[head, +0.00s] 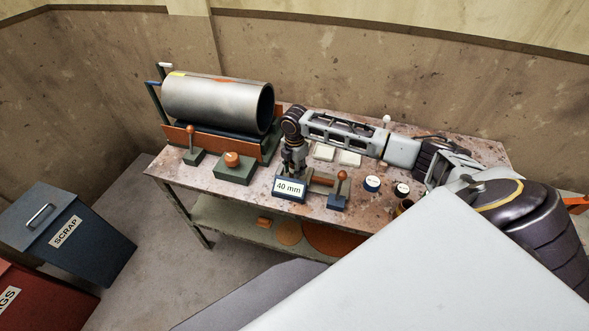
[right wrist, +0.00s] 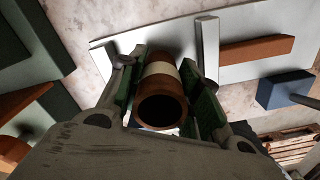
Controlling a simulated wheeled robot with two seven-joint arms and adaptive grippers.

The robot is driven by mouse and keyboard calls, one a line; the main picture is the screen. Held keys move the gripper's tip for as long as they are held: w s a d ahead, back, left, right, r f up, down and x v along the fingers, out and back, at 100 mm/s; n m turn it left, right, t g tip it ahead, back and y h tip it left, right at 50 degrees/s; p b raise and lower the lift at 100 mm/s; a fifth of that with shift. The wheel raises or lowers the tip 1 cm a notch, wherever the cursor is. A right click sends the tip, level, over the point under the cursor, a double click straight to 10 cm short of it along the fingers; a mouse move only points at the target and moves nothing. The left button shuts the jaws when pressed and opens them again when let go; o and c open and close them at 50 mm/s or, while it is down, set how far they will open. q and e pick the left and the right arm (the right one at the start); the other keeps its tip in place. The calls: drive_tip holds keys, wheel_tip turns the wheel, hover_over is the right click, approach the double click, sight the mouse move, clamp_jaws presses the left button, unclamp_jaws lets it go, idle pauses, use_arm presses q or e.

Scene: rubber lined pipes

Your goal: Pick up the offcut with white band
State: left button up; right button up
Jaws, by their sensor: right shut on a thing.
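The offcut with white band (right wrist: 162,68) is a short brown, hollow pipe piece with a pale band around it. In the right wrist view it sits between the green-padded fingers of my right gripper (right wrist: 166,88), which is shut on it. Its open, dark end faces the camera. In the head view my right gripper (head: 293,168) points down at the middle of the table, behind the "40 mm" sign (head: 289,188). I cannot make out the offcut there, nor tell whether it touches the surface below. My left gripper is not in view.
A large grey pipe (head: 215,101) lies in a cradle on the table's left. An orange bar (head: 322,181) and blue block (head: 338,202) are close right of the gripper. The scrap bin (head: 70,235) is on the floor.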

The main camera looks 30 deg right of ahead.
drive_tip(key=shift+r, duration=0.1)
clamp_jaws()
drive_tip(key=shift+r+b, duration=0.35)
drive_tip(key=shift+r, duration=4.6)
